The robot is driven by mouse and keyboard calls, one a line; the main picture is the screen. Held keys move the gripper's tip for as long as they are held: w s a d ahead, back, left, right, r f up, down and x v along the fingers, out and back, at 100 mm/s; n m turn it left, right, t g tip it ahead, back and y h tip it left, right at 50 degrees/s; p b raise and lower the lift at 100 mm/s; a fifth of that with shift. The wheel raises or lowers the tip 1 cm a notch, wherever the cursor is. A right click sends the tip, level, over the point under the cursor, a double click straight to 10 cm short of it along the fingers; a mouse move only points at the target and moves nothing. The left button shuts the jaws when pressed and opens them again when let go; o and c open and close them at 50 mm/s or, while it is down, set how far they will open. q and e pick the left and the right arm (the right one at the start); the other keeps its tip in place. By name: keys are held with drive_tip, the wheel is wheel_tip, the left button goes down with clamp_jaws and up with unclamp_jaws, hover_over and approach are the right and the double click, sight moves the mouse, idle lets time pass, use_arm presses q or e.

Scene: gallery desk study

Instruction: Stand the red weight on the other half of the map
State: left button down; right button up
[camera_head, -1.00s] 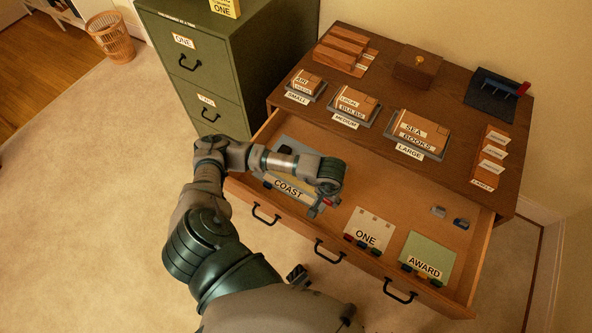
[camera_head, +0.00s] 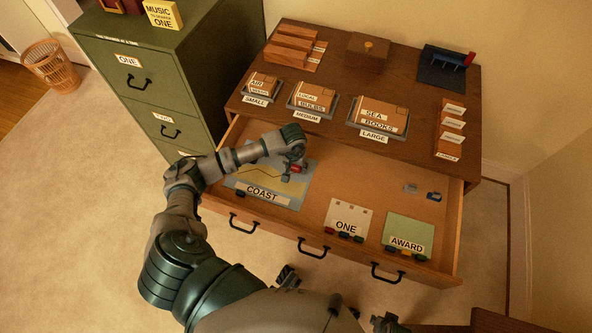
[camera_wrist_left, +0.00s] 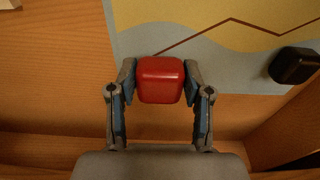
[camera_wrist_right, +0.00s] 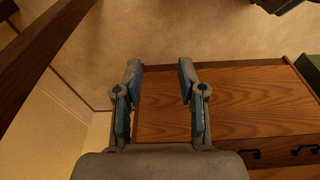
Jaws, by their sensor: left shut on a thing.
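My left gripper (camera_head: 294,168) is shut on the red weight (camera_head: 297,169) at the right part of the COAST map (camera_head: 277,199) in the open drawer. In the left wrist view the red weight (camera_wrist_left: 160,80) sits between both fingers (camera_wrist_left: 160,75), overlapping the edge of the map (camera_wrist_left: 210,65); I cannot tell whether it touches down. The map shows a yellow area and a dark red line. A black weight (camera_wrist_left: 295,65) lies on the map there. My arm hides part of the map in the head view. My right gripper (camera_wrist_right: 160,68) is open and empty.
The drawer also holds a ONE card (camera_head: 347,217) and a green AWARD card (camera_head: 408,232) with small coloured pieces, plus small items (camera_head: 433,196) at right. Labelled boxes stand on the desk top (camera_head: 330,65). A green cabinet (camera_head: 170,60) stands left. Bare drawer floor (camera_head: 345,178) lies right of the map.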

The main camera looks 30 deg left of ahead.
sight(296, 171)
use_arm(q)
drive_tip(key=shift+f, duration=0.35)
wheel_tip(296, 171, down, 2)
drive_tip(key=shift+f, duration=0.35)
drive_tip(key=shift+d, duration=0.15)
drive_tip(key=c, duration=0.7)
unclamp_jaws()
drive_tip(key=shift+o, duration=1.1)
use_arm(e)
drive_tip(key=shift+r, duration=0.7)
